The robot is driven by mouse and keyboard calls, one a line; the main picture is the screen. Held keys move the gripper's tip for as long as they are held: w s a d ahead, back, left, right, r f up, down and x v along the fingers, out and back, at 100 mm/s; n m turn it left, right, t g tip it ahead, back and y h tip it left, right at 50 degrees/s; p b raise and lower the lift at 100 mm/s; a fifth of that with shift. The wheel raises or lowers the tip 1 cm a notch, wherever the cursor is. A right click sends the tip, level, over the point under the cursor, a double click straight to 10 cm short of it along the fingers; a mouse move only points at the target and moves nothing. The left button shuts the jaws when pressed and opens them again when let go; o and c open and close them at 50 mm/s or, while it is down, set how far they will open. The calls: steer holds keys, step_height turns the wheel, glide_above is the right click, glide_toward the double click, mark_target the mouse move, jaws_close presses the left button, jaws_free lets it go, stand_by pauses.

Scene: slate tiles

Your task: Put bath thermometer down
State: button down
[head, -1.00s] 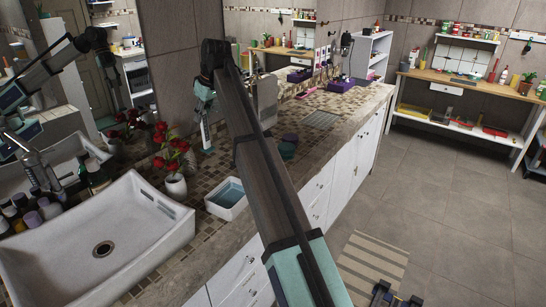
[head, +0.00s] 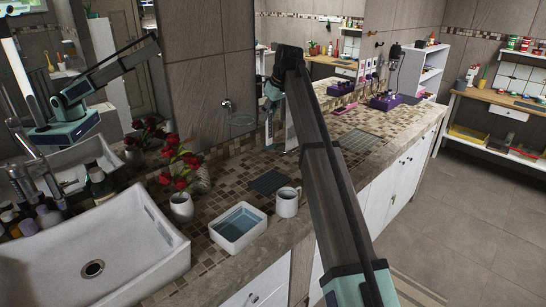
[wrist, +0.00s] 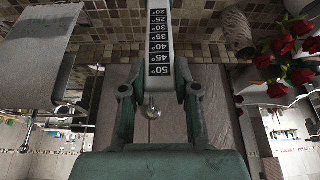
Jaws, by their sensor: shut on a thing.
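The bath thermometer (wrist: 157,40) is a pale strip with a black numbered scale. In the wrist view it runs up from between my gripper's fingers (wrist: 158,92), which are shut on its 50° end. Its other end is beyond the top of that view. In the head view my gripper (head: 272,96) is over the back of the tiled counter (head: 228,182), right of the roses, with the thermometer (head: 269,132) hanging below it. My arm hides part of this area. I cannot tell whether the thermometer touches the counter.
A white tub of water (head: 238,242), a pale mug (head: 287,203) and a dark mat (head: 269,181) are on the counter. Red roses in a vase (head: 181,207) stand beside the sink (head: 140,262). A pale upright panel (wrist: 38,65) is left of my gripper in the wrist view.

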mark_target(272, 145)
step_height(272, 145, down, 16)
steer(key=p, duration=0.3)
stand_by(0.4)
steer(key=c, duration=0.9)
jaws_free()
steer(key=shift+o, duration=0.2)
steer(key=shift+r, duration=0.2)
steer(key=b+v, duration=0.2)
steer(key=v, duration=0.9)
steer(key=shift+d+r, duration=0.15)
steer(key=shift+r, duration=0.25)
steer(key=shift+s, duration=0.1)
